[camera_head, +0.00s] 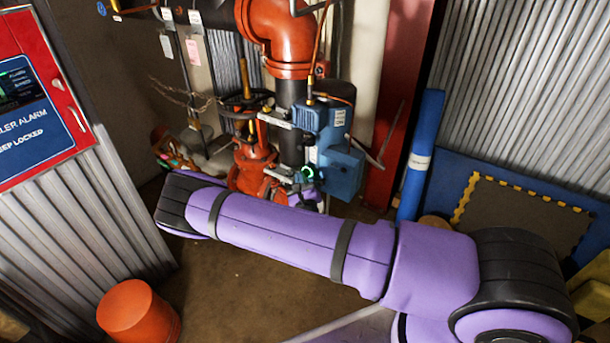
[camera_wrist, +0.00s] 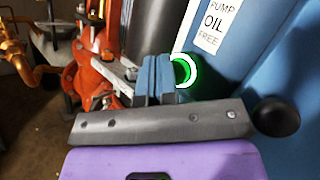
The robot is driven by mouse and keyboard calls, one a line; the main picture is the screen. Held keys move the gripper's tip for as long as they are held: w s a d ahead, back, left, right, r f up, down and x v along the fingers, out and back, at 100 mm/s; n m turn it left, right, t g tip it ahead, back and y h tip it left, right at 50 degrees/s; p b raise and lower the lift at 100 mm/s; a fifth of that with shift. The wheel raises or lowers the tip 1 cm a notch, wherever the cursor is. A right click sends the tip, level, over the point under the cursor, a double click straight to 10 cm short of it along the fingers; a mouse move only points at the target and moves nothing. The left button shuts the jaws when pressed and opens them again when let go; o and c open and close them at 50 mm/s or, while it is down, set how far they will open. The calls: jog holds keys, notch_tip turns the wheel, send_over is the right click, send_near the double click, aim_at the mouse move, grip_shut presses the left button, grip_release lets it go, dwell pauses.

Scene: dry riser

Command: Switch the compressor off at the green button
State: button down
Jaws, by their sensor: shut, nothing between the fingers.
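The blue compressor (camera_head: 342,170) stands beside the red and orange pipework in the head view. Its green-lit button (camera_head: 308,172) shows as a small glowing ring on its left side. In the wrist view the green ring (camera_wrist: 188,72) glows on the blue compressor body (camera_wrist: 235,75), below a label reading "PUMP OIL FREE". My gripper (camera_wrist: 158,62) is shut and empty, with its fingertips just left of the ring and overlapping its left edge in the picture. I cannot tell whether they touch it. In the head view my purple arm hides most of the gripper.
Orange valves and pipes (camera_wrist: 92,70) stand close on the left of my gripper. A black round knob (camera_wrist: 277,117) is at the right in the wrist view. A red alarm cabinet (camera_head: 38,90) and an orange bucket-like object (camera_head: 138,312) are at the left. A blue roll (camera_head: 420,150) leans at the right.

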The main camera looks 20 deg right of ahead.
jog(key=shift+d, duration=0.1)
dwell(0.5)
jog(key=shift+w+d, duration=0.25)
jog(key=shift+w+d+r, duration=0.2)
jog(key=shift+w+d, duration=0.1)
jog(key=shift+d, duration=0.3)
dwell(0.9)
jog(key=shift+s+a, duration=0.1)
jog(key=shift+s, duration=0.2)
dwell(0.3)
jog(key=shift+f, duration=0.1)
jog(key=s+a, duration=0.3)
jog(key=a, duration=0.2)
jog(key=shift+s, duration=0.25)
jog(key=shift+a+f, duration=0.1)
jog(key=shift+a, duration=0.05)
dwell(0.5)
dwell(0.5)
